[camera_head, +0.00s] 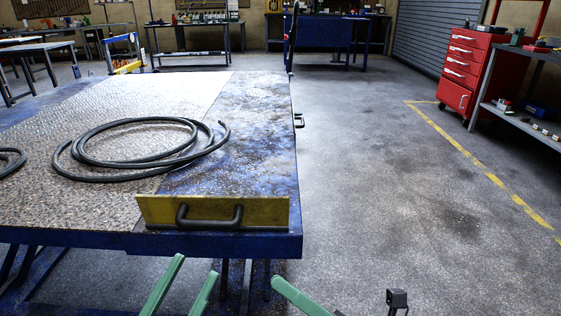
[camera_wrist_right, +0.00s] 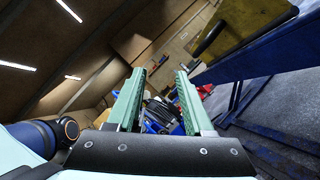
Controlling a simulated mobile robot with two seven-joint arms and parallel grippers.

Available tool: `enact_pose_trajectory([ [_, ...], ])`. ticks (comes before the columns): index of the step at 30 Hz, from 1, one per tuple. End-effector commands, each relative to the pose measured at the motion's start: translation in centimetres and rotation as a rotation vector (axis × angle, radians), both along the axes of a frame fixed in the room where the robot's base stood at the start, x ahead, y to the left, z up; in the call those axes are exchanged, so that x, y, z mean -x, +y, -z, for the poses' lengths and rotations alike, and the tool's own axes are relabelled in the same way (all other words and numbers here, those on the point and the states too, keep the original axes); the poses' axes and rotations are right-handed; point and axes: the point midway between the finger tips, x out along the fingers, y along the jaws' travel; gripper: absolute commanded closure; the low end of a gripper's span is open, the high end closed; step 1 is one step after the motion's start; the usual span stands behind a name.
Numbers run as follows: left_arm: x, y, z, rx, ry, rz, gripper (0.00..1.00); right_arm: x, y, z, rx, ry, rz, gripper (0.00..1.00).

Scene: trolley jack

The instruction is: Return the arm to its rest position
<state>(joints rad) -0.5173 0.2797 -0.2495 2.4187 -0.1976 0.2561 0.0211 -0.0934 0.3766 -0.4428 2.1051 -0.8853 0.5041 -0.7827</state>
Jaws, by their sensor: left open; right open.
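My left gripper (camera_head: 197,265) shows in the head view as two green fingers set apart at the bottom edge, just in front of the blue table. It is open with nothing between the fingers. My right gripper (camera_wrist_right: 160,72) is open and empty in the right wrist view, with the room behind its fingers. In the head view only one green finger of it shows at the bottom, and the rest is cut off. The yellow plate with a black handle (camera_head: 209,215) is on the table's front edge, beyond both grippers. It also shows tilted in the right wrist view (camera_wrist_right: 246,24).
The blue lift table (camera_head: 270,150) carries a coiled black hose (camera_head: 150,165). Open concrete floor lies to its right. A red tool cabinet (camera_head: 468,75) and a grey shelf bench (camera_head: 525,118) stand at the far right. Workbenches line the back.

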Motion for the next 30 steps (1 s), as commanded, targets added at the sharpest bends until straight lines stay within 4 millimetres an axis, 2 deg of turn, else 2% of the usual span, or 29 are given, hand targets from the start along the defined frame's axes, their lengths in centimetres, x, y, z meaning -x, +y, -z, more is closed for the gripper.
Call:
enact_pose_trajectory([
  [1, -0.7, 0.2, -1.4, -0.002, 0.058, -0.015, 0.5, -0.8, -0.7, -2.3, -0.052, 0.097, 0.025, 0.48],
  [6, -2.5, 1.0, -0.4, -0.012, 0.265, -0.062, 0.5, -3.4, -3.8, -4.0, -0.252, 0.444, 0.119, 0.48],
  [10, -3.1, 1.7, 0.7, -0.019, 0.427, -0.098, 0.5, -4.7, -6.3, -4.1, -0.414, 0.709, 0.196, 0.48],
  [15, -2.8, 2.7, 2.3, -0.028, 0.638, -0.139, 0.5, -4.8, -9.5, -3.0, -0.638, 1.047, 0.307, 0.48],
  [20, -1.3, 3.4, 3.7, -0.036, 0.838, -0.174, 0.5, -3.1, -12.1, -1.3, -0.861, 1.35, 0.424, 0.48],
  [24, 0.8, 4.0, 4.8, -0.041, 1.013, -0.202, 0.5, 0.0, -13.9, 0.2, -1.066, 1.6, 0.537, 0.48],
  [30, 4.3, 4.5, 6.1, -0.045, 1.216, -0.23, 0.5, 5.2, -15.2, 2.0, -1.32, 1.87, 0.688, 0.48],
])
